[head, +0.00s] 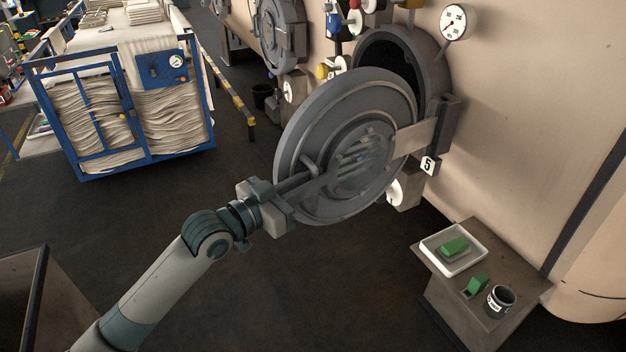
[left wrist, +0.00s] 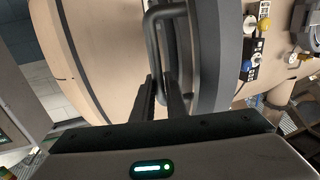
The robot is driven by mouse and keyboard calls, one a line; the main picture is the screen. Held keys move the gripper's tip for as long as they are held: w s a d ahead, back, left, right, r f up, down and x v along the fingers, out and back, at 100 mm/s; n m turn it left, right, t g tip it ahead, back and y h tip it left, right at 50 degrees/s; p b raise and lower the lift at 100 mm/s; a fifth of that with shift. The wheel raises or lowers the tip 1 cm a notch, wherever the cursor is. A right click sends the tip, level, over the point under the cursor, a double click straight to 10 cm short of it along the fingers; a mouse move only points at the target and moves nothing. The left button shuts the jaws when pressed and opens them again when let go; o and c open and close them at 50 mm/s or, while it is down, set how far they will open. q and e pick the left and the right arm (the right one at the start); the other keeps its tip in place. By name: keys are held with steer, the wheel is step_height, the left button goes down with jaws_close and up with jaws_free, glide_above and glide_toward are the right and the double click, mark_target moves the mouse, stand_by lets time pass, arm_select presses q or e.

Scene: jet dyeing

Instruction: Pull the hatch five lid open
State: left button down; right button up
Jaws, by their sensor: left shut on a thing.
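The hatch five lid (head: 300,150) is a round grey metal disc with a small window, hinged on its right side next to a tag marked 5 (head: 429,166). It stands partly open, swung away from the dark round opening (head: 400,60) behind it. My left gripper (head: 306,180) reaches the lid's near face from the lower left. In the left wrist view the two fingers (left wrist: 163,98) are shut on the lid's bar handle (left wrist: 152,50). My right gripper is in neither view.
A low stand (head: 485,310) at the lower right holds a white tray (head: 470,265), green blocks and a dark cup (head: 500,298). A blue cart of folded cloth (head: 125,110) stands at the upper left. A yellow-black rail (head: 232,92) runs between. The dark floor below the lid is clear.

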arm_select(q)
steer(key=shift+r, duration=0.1)
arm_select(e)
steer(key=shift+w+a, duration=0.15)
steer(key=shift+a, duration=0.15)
arm_select(q)
steer(key=c, duration=2)
jaws_free()
steer(key=shift+c, duration=0.2)
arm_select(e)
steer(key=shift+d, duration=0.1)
